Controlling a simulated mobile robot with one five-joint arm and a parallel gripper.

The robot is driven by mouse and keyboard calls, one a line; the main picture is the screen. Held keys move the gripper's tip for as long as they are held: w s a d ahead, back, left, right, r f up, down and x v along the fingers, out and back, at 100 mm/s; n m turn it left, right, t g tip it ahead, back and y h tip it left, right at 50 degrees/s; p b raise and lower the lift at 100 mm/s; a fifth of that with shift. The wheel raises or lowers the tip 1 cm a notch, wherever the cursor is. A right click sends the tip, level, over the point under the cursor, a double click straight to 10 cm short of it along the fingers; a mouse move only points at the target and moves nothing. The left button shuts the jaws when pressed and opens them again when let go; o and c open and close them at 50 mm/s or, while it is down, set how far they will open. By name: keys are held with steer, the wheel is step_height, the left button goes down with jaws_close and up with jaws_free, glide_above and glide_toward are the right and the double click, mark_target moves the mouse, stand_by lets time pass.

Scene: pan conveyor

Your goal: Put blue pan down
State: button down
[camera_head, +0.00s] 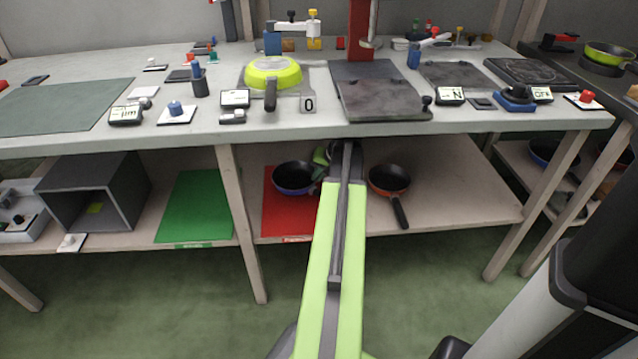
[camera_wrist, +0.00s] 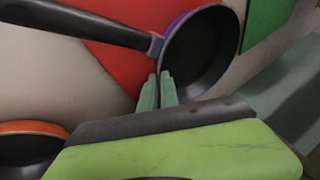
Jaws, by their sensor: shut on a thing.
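The blue pan (camera_head: 294,178) is at the red mat (camera_head: 281,217) on the lower shelf, its dark inside facing up. In the wrist view the blue pan (camera_wrist: 203,50) overlaps the edge of the red mat (camera_wrist: 120,65), with its dark handle pointing left. My gripper (camera_wrist: 160,78) is shut on the pan's rim close to the handle's base. I cannot tell whether the pan rests on the mat or hangs just above it. In the head view my arm reaches under the table top and hides part of the handle and mat.
An orange-rimmed pan (camera_head: 389,181) lies right of my arm on the shelf; it also shows in the wrist view (camera_wrist: 28,148). A green mat (camera_head: 197,208) and grey open box (camera_head: 95,195) are to the left. The table top (camera_head: 190,140) overhangs the shelf.

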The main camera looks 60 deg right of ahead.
step_height(320, 180, down, 3)
steer(key=shift+f+b, duration=0.15)
steer(key=shift+b, duration=0.95)
steer(key=shift+r, duration=0.25)
steer(key=shift+f, duration=0.2)
steer(key=c, duration=1.6)
jaws_free()
steer(key=shift+r, duration=0.15)
steer(key=shift+r+p, duration=0.25)
steer(key=shift+p, duration=0.15)
steer(key=p+v, duration=0.6)
steer(key=v, duration=0.1)
steer(key=shift+s, duration=0.15)
